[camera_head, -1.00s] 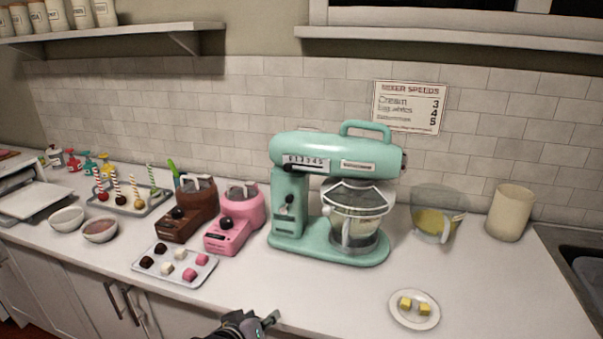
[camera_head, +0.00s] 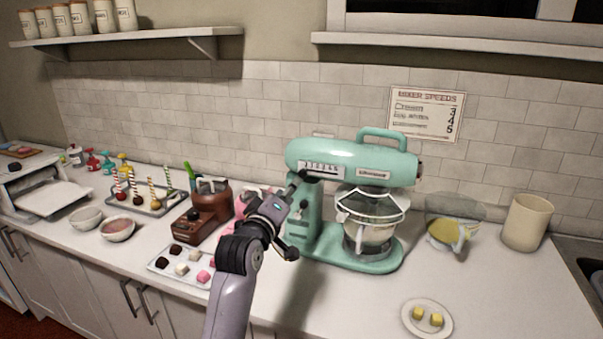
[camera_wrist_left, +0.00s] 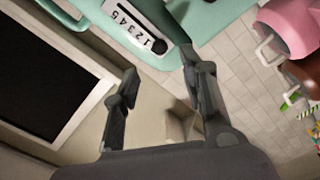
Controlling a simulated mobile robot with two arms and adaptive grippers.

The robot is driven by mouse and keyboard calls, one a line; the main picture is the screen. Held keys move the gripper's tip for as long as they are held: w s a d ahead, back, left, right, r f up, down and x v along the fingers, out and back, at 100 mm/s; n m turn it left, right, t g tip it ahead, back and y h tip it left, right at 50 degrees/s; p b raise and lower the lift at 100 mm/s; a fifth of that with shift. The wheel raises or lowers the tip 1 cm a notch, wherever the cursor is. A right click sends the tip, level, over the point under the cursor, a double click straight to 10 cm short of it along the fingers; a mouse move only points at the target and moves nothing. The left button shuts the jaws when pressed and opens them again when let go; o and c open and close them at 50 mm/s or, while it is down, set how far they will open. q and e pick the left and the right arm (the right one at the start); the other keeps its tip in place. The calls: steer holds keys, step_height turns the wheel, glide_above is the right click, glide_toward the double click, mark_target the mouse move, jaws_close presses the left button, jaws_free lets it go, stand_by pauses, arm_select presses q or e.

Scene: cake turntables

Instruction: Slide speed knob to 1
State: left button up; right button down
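The mint-green stand mixer (camera_head: 352,160) stands on the counter. Its white speed scale (camera_head: 325,168) is on the side of the head, and in the left wrist view the scale (camera_wrist_left: 127,26) shows numbers up to 5. The dark speed knob (camera_wrist_left: 160,46) is at the low end, beside the 1; my gripper partly covers this area in the head view. My left gripper (camera_head: 298,215) is in front of the mixer's left side, its upper finger close to the scale's left end. Its fingers (camera_wrist_left: 160,66) are apart and empty; contact with the knob cannot be told. My right gripper is out of view.
A brown melting pot (camera_head: 203,212) and a partly hidden pink one stand left of the mixer, behind a sweets tray (camera_head: 165,275). A glass bowl (camera_head: 452,225), a beige canister (camera_head: 527,222) and a butter plate (camera_head: 427,318) are on the right. A speed chart (camera_head: 425,113) hangs behind.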

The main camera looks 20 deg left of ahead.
mark_target(302, 176)
arm_select(q)
steer(key=w+p, duration=0.1)
steer(key=w, duration=0.8)
steer(key=shift+w+d+p, duration=0.1)
steer(key=shift+d+p, duration=0.05)
steer(key=shift+p, duration=0.2)
jaws_close()
steer(key=shift+f, duration=0.1)
stand_by(0.3)
steer(key=shift+d, duration=0.1)
